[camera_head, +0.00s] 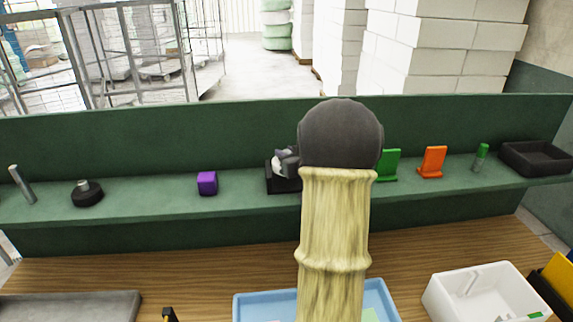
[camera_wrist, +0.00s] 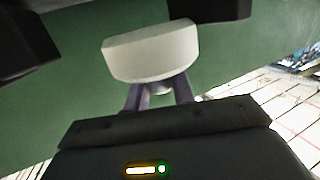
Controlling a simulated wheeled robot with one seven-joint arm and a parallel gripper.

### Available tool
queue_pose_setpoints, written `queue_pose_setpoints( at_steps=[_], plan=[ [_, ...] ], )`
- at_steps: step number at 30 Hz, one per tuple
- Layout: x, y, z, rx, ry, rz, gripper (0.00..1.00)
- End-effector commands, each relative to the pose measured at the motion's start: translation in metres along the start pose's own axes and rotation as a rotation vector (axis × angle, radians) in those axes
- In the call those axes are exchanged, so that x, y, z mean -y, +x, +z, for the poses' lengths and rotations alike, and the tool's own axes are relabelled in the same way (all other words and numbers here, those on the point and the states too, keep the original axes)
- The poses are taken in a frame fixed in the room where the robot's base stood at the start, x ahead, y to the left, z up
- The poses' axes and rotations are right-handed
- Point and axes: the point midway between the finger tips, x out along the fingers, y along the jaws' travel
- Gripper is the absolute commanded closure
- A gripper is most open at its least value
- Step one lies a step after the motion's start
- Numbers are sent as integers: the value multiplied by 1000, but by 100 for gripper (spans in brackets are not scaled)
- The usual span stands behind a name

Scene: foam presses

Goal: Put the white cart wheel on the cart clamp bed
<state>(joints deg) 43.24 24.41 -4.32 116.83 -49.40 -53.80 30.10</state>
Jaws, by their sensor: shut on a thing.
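The white cart wheel (camera_wrist: 150,50) fills the upper middle of the wrist view. My gripper (camera_wrist: 160,88) is shut on it, with one finger on each side of a small stub below the rim. A black block-like fixture (camera_head: 283,186), which looks like the cart clamp bed, stands on the green shelf just below the wheel. My arm hides its right part. I cannot tell whether the wheel touches it.
On the green shelf (camera_head: 130,210) stand a black disc with a post (camera_head: 88,194), a purple cube (camera_head: 207,183), green (camera_head: 389,166) and orange (camera_head: 432,162) stands and a black tray (camera_head: 537,157). Blue (camera_head: 262,308) and white (camera_head: 486,292) bins sit on the wooden table below.

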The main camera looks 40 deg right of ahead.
Motion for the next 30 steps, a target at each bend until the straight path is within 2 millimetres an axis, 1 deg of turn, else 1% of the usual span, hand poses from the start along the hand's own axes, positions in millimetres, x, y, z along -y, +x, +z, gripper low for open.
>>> queue_pose_setpoints(
  at_steps=[8,11,15,17,28,29,30],
  plan=[
    [1,0,0,-2,-1,-2,100],
    [2,2,9,1,2,-3,100],
    [2,5,28,3,3,-5,100],
    [2,6,34,1,1,-4,100],
    [3,7,39,-2,-2,-4,100],
    [3,7,40,-1,-1,-4,73],
    [2,7,39,-1,-1,-4,65]
  ],
)
